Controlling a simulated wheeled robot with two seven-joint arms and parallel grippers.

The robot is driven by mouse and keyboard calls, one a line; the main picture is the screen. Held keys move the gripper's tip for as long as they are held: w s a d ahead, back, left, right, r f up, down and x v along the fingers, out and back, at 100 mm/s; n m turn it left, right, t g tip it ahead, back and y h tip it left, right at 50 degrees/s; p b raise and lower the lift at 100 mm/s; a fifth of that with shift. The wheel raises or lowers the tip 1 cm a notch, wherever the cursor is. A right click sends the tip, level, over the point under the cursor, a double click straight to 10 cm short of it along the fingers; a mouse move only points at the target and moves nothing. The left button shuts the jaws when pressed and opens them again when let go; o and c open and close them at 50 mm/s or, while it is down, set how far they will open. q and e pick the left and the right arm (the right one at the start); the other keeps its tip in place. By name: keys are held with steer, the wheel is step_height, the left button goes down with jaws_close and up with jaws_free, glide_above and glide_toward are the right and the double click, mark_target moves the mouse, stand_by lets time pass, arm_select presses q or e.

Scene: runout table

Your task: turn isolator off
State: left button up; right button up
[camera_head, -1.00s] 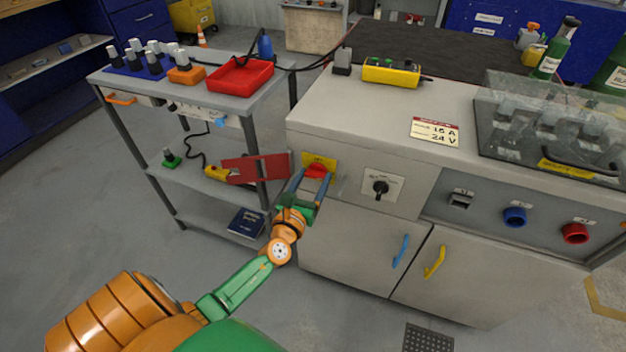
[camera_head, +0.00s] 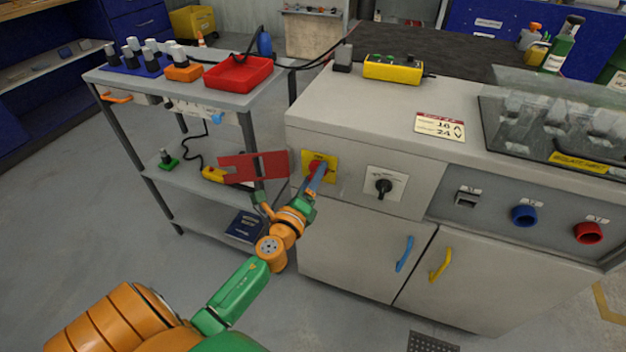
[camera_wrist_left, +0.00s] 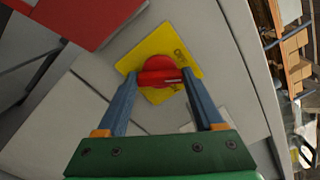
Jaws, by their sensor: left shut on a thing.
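The isolator is a red rotary handle on a yellow plate (camera_head: 322,168) at the left of the grey cabinet front. In the left wrist view the red handle (camera_wrist_left: 163,76) sits on the yellow plate (camera_wrist_left: 158,45), with the blue fingers on either side of it. My left gripper (camera_head: 319,175) is shut on the red handle; in the head view the fingers partly cover it. In the left wrist view the left gripper (camera_wrist_left: 160,88) reaches straight at the plate. My right gripper is not in view.
A red panel (camera_head: 254,166) stands out left of the isolator, close to my left wrist. A black rotary switch (camera_head: 384,186) on a white plate is to the right. Blue (camera_head: 404,254) and yellow (camera_head: 440,264) door handles project below. A grey trolley (camera_head: 205,91) stands at left.

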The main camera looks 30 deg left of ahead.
arm_select(q)
steer(key=shift+n, duration=3.3)
steer(key=o, duration=1.4)
steer(key=v, duration=0.7)
steer(key=shift+b, duration=0.35)
steer(key=shift+f, duration=0.1)
